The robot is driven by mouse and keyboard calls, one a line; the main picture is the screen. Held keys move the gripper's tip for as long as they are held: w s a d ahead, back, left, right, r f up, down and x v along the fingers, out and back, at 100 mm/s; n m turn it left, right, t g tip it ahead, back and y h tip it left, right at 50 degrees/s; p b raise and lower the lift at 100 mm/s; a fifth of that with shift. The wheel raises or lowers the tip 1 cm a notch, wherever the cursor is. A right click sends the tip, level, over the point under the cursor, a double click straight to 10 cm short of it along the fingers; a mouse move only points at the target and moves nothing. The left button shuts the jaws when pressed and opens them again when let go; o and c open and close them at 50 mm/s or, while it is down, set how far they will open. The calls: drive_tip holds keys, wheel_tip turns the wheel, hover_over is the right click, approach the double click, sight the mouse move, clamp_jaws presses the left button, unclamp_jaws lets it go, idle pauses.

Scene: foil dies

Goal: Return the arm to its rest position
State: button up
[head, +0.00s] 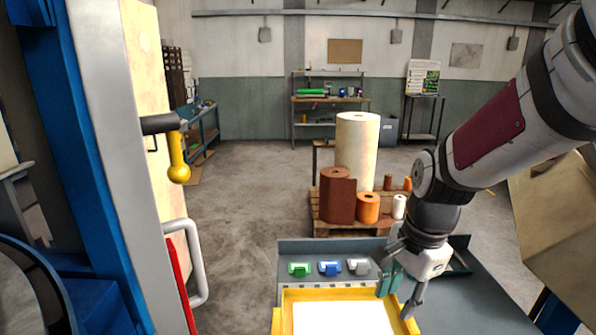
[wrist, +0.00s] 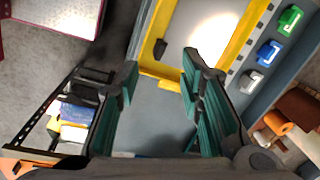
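My arm reaches in from the right in the head view. My gripper (head: 398,290) hangs over the grey-blue worktop (head: 465,310), close to the right side of a yellow frame (head: 283,312) around a bright white panel (head: 340,320). Green (head: 300,269), blue (head: 329,268) and grey (head: 359,266) dies stand in a row behind the frame. They also show at the wrist view's upper right.
A dark-walled tray (wrist: 52,122) holding blue, white and yellow things lies at the wrist view's left. A blue and grey machine (head: 100,150) with a yellow-knobbed lever (head: 178,165) stands at the left. Behind the worktop, a pallet (head: 330,228) carries several rolls. Floor between is clear.

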drive_tip(key=s+r+n+t, duration=0.1)
drive_tip(key=s+r+n, duration=0.4)
drive_tip(key=s+n, duration=0.2)
drive_tip(key=s+r+n+t+h, duration=0.1)
drive_tip(key=s+r+n+t, duration=0.1)
drive_tip(key=s+r+n, duration=0.3)
drive_tip(key=s+n, duration=0.1)
drive_tip(key=s, duration=0.2)
drive_tip(key=shift+s+d+r+n+t, duration=0.15)
drive_tip(key=shift+d+r+n+t, duration=0.15)
drive_tip(key=shift+d+r+n, duration=0.1)
